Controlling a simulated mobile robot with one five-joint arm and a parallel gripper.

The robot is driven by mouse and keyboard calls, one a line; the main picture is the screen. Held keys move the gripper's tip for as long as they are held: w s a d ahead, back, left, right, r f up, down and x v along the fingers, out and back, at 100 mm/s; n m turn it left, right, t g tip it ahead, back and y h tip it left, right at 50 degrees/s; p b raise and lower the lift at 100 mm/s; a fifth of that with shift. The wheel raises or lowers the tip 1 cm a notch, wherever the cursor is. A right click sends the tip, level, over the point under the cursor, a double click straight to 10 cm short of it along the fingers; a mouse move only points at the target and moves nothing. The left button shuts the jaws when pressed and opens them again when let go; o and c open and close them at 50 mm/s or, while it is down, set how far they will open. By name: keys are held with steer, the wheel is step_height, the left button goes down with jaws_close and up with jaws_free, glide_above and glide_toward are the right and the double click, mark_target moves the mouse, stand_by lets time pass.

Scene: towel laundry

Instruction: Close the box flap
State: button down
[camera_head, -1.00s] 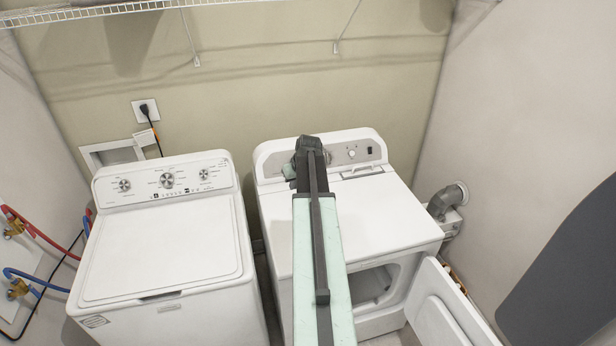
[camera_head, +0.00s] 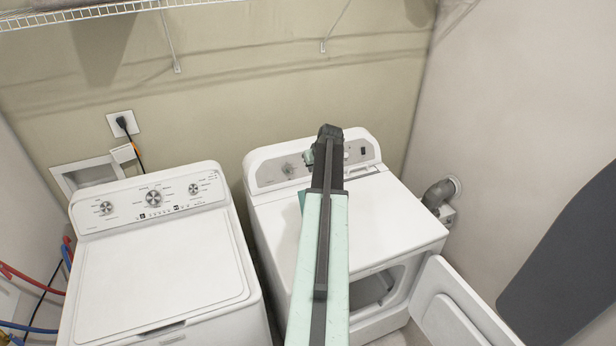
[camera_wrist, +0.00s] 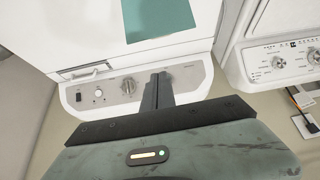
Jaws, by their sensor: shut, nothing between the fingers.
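No box with a flap shows in either view. The only open hinged panel is the white door (camera_head: 462,312) of the right-hand dryer (camera_head: 385,222); it stands swung out to the lower right, with the dark opening beside it. My gripper (camera_wrist: 158,90) is shut and empty in the wrist view, in front of the dryer's control panel (camera_wrist: 120,88). In the head view my arm reaches over the dryer top, and the gripper is mostly hidden at the arm's far end, near the panel. It is well away from the open door.
A white washer (camera_head: 160,270) stands left of the dryer with a narrow gap between them. A wire shelf (camera_head: 110,14) hangs above. A vent pipe (camera_head: 440,194) is at the right wall, and a dark grey panel (camera_head: 565,260) at the far right. Hoses are at lower left.

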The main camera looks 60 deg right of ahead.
steer(key=b+x, duration=0.9)
steer(key=x, duration=0.2)
steer(key=s+a, duration=0.2)
steer(key=s, duration=0.1)
steer(key=shift+s+a+r+p, duration=0.25)
steer(key=shift+a+p, duration=0.15)
